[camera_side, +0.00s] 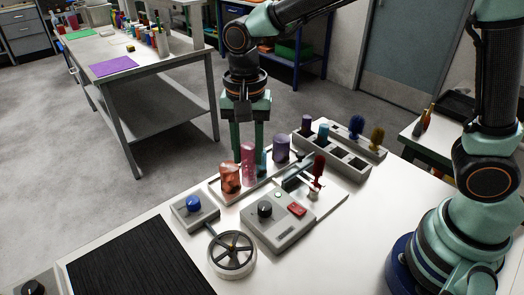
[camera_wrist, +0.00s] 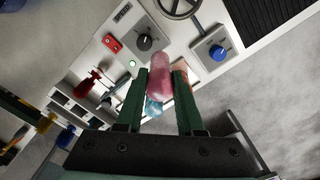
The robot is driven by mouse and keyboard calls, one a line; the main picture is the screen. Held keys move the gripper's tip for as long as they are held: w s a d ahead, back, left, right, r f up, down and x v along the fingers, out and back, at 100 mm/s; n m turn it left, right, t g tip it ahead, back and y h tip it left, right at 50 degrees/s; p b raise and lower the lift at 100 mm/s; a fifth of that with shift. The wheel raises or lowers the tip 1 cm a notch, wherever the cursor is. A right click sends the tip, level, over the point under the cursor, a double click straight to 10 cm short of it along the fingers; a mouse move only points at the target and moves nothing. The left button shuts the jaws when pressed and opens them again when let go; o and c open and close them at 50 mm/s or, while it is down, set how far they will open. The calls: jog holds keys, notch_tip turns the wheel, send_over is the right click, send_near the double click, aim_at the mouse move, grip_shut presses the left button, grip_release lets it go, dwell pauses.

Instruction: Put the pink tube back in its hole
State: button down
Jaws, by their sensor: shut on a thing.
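The pink tube (camera_side: 248,165) stands upright between the fingers of my gripper (camera_side: 248,146), which is shut on it. In the wrist view the pink tube (camera_wrist: 158,76) shows between the two green fingers of my gripper (camera_wrist: 161,84). An orange-red tube (camera_side: 230,180) stands close on the left, and a cyan tube (camera_side: 262,162) close on the right. A purple tube (camera_side: 282,148) is further right. These stand at a pale rack (camera_side: 214,188). The pink tube's lower end is near the rack; I cannot tell whether it is in a hole, and no empty hole shows clearly.
A grey control box (camera_side: 278,222) with a black knob and red switch is in front. A blue-knob box (camera_side: 194,208) and handwheel (camera_side: 232,254) stand at the left. A grey compartment tray (camera_side: 345,160) lies behind right. A black mat (camera_side: 140,265) covers the front left.

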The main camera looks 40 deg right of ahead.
jog(key=s+d+r+m, duration=0.1)
jog(key=d+r+m, duration=0.2)
jog(key=d, duration=0.7)
jog(key=d+r+m, duration=0.3)
jog(key=d, duration=0.8)
jog(key=s+d+r+m, duration=0.1)
jog(key=d+r+m, duration=0.2)
jog(key=d, duration=0.7)
jog(key=f, duration=2)
jog(key=shift+w, duration=0.2)
jog(key=shift+f, duration=0.1)
jog(key=c, duration=0.5)
grip_release()
jog(key=shift+c, duration=0.2)
